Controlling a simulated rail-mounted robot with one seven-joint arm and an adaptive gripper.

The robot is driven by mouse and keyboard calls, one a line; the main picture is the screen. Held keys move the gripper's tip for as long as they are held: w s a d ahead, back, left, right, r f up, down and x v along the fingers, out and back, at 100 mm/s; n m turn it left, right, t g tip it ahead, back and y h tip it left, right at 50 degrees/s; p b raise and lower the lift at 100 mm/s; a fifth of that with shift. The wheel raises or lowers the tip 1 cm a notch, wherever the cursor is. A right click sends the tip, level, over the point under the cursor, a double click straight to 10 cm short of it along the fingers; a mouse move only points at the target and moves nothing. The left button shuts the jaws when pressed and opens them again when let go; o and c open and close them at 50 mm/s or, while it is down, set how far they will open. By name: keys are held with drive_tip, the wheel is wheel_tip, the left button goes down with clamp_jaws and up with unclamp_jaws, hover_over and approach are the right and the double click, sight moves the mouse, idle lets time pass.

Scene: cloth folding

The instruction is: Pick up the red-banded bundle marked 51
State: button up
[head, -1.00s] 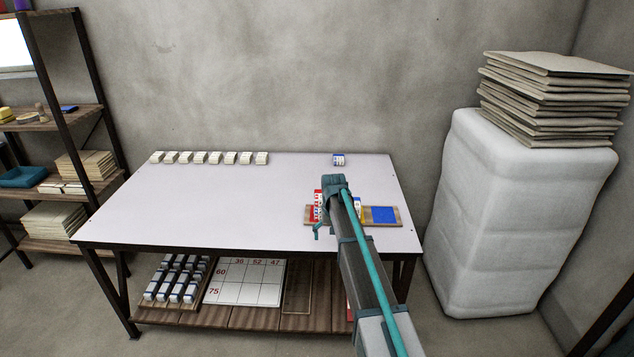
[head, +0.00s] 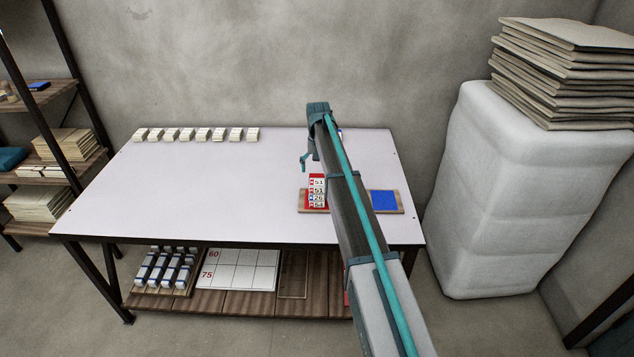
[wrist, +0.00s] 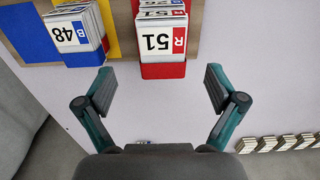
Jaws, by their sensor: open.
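The red-banded bundle marked 51 (wrist: 163,42) is at the top middle of the wrist view, its number upside down, with other red-marked cards behind it. In the head view the red-marked stack, with 51 on top (head: 319,183), stands on the board's red patch, partly hidden by my arm. My gripper (wrist: 160,88) is open and empty in the wrist view. Its fingers are apart, to either side of and short of the bundle, not touching it. In the head view my gripper (head: 305,160) shows only partly, above and left of the stack.
A blue-banded bundle marked 48 (wrist: 72,36) sits beside 51. The board's blue patch (head: 384,200) is bare. A row of white bundles (head: 195,134) lines the table's back left. The table's middle (head: 210,180) is clear. A wrapped white block (head: 500,200) stands right.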

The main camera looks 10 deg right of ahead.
sight(317, 179)
drive_tip(key=shift+a+f+p, duration=0.15)
drive_tip(key=shift+f+p, duration=0.75)
drive_tip(key=shift+f, duration=1.9)
drive_tip(key=c, duration=1.3)
drive_tip(key=shift+o, duration=0.2)
drive_tip(key=shift+w+r, duration=0.1)
